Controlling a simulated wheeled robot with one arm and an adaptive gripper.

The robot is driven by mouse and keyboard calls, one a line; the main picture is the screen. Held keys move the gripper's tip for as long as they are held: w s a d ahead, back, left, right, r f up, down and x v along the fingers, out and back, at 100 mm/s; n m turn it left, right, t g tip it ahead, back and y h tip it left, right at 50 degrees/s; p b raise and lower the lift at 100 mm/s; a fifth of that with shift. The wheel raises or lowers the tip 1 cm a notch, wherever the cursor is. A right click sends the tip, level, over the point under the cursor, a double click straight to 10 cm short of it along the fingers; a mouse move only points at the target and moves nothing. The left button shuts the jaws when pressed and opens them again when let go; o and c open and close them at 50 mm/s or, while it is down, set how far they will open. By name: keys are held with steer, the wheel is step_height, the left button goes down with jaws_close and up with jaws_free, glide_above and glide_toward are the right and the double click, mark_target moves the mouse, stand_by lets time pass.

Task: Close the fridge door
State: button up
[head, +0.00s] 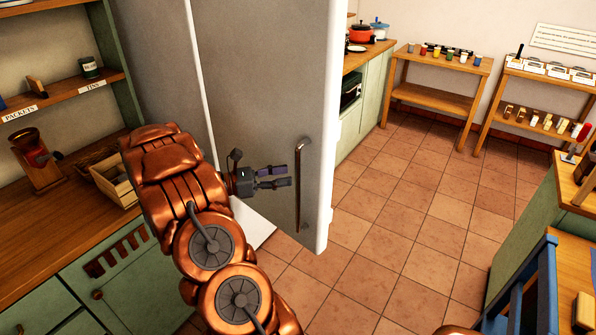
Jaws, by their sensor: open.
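The fridge door (262,75) is a tall grey panel with a thick pale right edge. It stands out over the floor tiles, to the right of a narrower grey fridge side (165,70); a pale vertical strip separates the two. A long metal bar handle (298,190) is upright near the door's right edge. My gripper (284,177) is open and empty, in front of the door's face, with its fingers pointing right towards the handle. The fingertips look just left of the handle; I cannot tell the depth gap. The fridge inside is hidden.
A wooden counter (75,205) with a crate (112,180) and a grinder (38,160) lies left. Tiled floor (400,240) is clear right of the door. A blue chair (530,290) and table (575,265) stand at the right front; wooden shelves (437,85) stand behind.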

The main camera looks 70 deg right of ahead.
mark_target(298, 173)
steer(key=shift+p+x, duration=0.65)
steer(key=shift+x, duration=1.8)
steer(key=shift+c, duration=0.3)
jaws_close()
